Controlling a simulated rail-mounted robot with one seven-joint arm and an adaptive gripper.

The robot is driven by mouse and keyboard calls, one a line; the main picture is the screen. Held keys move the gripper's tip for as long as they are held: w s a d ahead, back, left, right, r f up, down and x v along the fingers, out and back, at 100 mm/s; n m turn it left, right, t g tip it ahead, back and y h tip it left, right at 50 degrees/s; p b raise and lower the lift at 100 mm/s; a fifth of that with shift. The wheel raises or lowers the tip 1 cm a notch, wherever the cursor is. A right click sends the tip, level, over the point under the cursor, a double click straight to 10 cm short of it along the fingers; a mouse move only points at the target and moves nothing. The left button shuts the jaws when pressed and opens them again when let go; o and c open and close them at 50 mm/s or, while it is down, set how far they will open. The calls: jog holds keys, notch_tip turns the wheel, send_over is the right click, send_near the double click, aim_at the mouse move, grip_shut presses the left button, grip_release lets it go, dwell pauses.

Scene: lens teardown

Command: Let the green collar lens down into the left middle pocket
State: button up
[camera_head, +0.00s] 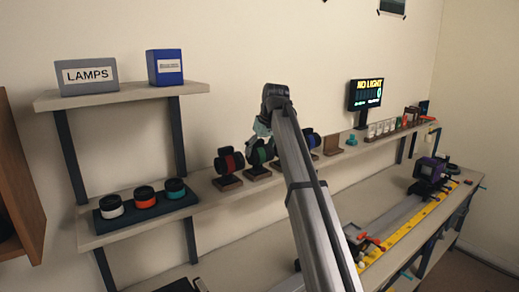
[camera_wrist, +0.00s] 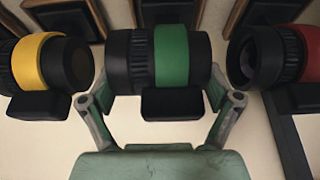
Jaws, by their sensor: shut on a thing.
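The green collar lens (camera_wrist: 172,55), a black barrel with a wide green ring and a black foot below, lies sideways in the middle of the wrist view. My gripper (camera_wrist: 160,92) is shut on it, one finger at each end of the barrel. In the head view the green lens (camera_head: 259,152) is at the wall shelf, just above or on its wooden block; I cannot tell which. My arm hides most of the gripper there. I cannot make out the left middle pocket in either view.
A red collar lens (camera_wrist: 305,55) is close on the right and a yellow one (camera_wrist: 35,62) close on the left in the wrist view. A blue lens (camera_head: 309,139) stands further along the shelf.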

jog(key=o, duration=1.3)
jog(key=shift+c, duration=0.2)
